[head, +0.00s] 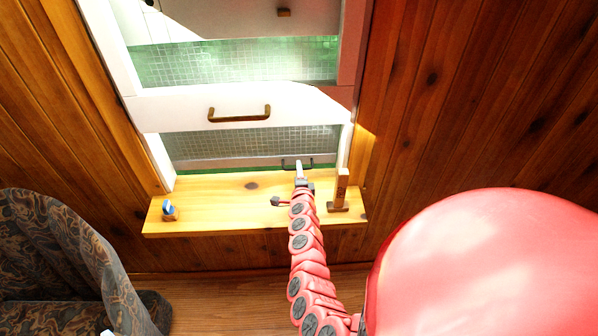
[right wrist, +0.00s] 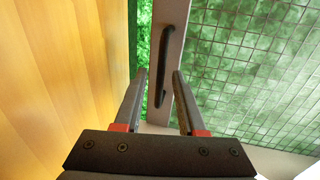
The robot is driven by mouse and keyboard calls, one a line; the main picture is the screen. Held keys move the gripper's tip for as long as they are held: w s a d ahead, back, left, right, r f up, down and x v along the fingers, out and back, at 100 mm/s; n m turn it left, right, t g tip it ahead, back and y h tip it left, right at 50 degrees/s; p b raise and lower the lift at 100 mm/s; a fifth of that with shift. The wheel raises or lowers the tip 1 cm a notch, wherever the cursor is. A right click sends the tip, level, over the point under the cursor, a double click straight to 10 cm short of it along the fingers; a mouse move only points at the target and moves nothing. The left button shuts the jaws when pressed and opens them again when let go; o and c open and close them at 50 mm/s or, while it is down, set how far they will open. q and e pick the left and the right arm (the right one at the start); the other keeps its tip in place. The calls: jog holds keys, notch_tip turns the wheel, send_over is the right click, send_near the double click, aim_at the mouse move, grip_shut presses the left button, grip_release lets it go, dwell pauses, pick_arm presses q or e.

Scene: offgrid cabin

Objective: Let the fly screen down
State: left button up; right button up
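The fly screen (head: 250,140) is a fine mesh in the window, behind the white sash with a brass handle (head: 240,118). Its grey bottom rail (head: 225,163) carries a dark handle (head: 297,163). A narrow green strip shows between rail and sill. In the right wrist view the rail (right wrist: 172,50), the dark handle (right wrist: 165,60) and the mesh (right wrist: 250,60) show close up. My right gripper (head: 299,165) is open; its fingertips (right wrist: 159,75) lie on either side of the handle in the picture, with no visible contact. My left gripper is not in view.
The wooden sill (head: 225,190) holds a small blue-topped item (head: 168,209) at left and an upright wooden piece (head: 341,188) at right. A patterned chair (head: 60,250) stands at lower left. Plank walls (head: 480,100) flank the window. The sill's middle left is clear.

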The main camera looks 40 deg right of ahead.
grip_shut()
dwell(1.2)
